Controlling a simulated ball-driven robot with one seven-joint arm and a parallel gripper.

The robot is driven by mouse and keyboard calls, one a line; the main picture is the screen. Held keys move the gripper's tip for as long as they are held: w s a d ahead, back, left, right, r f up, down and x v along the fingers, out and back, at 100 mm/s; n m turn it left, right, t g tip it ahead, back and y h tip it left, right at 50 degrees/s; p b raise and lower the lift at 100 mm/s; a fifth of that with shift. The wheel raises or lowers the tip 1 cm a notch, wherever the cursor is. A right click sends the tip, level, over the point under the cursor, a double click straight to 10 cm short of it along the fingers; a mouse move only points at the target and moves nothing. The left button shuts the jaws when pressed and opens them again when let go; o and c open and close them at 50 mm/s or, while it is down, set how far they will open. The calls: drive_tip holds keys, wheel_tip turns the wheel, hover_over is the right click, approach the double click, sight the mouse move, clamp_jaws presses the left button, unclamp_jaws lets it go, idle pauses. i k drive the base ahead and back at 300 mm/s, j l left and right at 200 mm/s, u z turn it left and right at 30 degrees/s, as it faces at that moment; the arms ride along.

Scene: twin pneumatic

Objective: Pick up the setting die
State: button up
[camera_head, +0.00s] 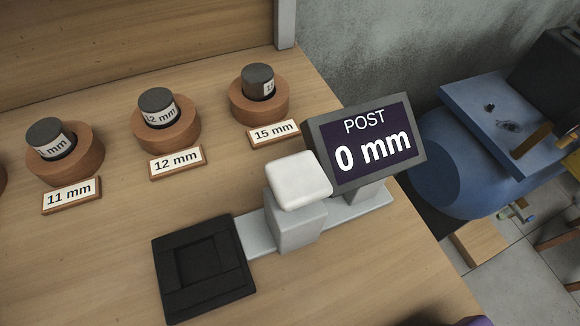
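Dark grey cylinders with white labels sit upright in round wooden cups on the bench. One (47,133) is in the cup by the 11 mm plate, one (157,102) in the cup by the 12 mm plate, and one (257,78) in the cup by the 15 mm plate. The labels are partly turned away; the middle one reads "12 mm". I cannot tell which thing is the setting die. My gripper is not clearly in view.
A grey post with a white rounded top (298,178) stands beside a display (372,148) reading "POST 0 mm". A black square recessed block (204,267) sits in front. A blue tank (460,165) stands right, beyond the bench edge. The bench's lower left is clear.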

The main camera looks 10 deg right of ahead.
sight(259, 82)
drive_tip(key=i, duration=1)
